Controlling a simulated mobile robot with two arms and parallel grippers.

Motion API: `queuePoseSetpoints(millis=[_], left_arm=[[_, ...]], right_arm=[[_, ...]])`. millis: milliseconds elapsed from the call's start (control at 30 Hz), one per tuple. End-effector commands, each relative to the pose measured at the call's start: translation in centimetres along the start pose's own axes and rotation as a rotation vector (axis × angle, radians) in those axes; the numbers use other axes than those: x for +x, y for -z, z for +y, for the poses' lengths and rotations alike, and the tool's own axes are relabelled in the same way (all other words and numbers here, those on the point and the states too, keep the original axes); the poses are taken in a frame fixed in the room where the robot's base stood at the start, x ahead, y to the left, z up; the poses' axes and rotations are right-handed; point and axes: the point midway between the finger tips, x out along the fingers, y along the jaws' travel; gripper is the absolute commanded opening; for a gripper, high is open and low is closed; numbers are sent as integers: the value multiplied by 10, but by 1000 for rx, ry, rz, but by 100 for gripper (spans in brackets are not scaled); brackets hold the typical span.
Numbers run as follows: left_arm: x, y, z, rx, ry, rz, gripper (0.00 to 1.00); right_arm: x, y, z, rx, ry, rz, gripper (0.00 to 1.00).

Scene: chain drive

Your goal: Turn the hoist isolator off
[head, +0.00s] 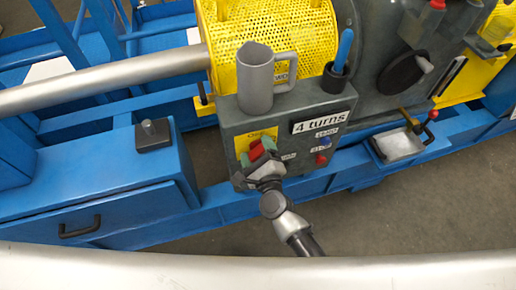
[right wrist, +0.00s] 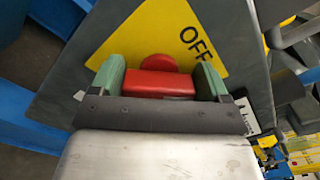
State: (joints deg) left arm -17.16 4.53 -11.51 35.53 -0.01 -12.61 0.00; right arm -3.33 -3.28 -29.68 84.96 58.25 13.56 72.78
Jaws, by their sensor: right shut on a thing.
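The hoist isolator is a red handle (right wrist: 158,84) on a yellow plate (right wrist: 145,35) on the grey control box. The word OFF shows on the plate, at the upper right of the handle in the right wrist view. In the head view the red handle (head: 257,152) is partly covered by my gripper. My right gripper (right wrist: 159,82) has green fingertips, one on each side of the handle, and is shut on it. In the head view this gripper (head: 257,154) is at the lower left of the box front. My left gripper is not in view.
A grey mug (head: 257,85) and a cup holding a blue-handled tool (head: 344,50) stand on the box (head: 290,110). A "4 turns" label (head: 323,122), a blue button and a red button (head: 321,159) are right of the isolator. A yellow mesh guard (head: 265,30) is behind.

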Motion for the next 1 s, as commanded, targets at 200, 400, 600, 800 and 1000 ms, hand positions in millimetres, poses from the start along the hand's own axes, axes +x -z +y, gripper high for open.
queuePoseSetpoints(millis=[200, 400, 600, 800, 1000], left_arm=[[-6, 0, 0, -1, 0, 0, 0], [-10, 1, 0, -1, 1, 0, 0], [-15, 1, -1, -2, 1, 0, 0], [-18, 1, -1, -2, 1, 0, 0], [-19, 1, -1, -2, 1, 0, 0]], right_arm=[[0, -1, 1, -207, -1, 0, 53], [0, 0, 3, -393, -1, 0, 53], [0, 0, 4, -559, -1, 0, 53], [0, 1, 6, -684, -1, 0, 53], [0, 2, 6, -760, -2, 0, 53]])
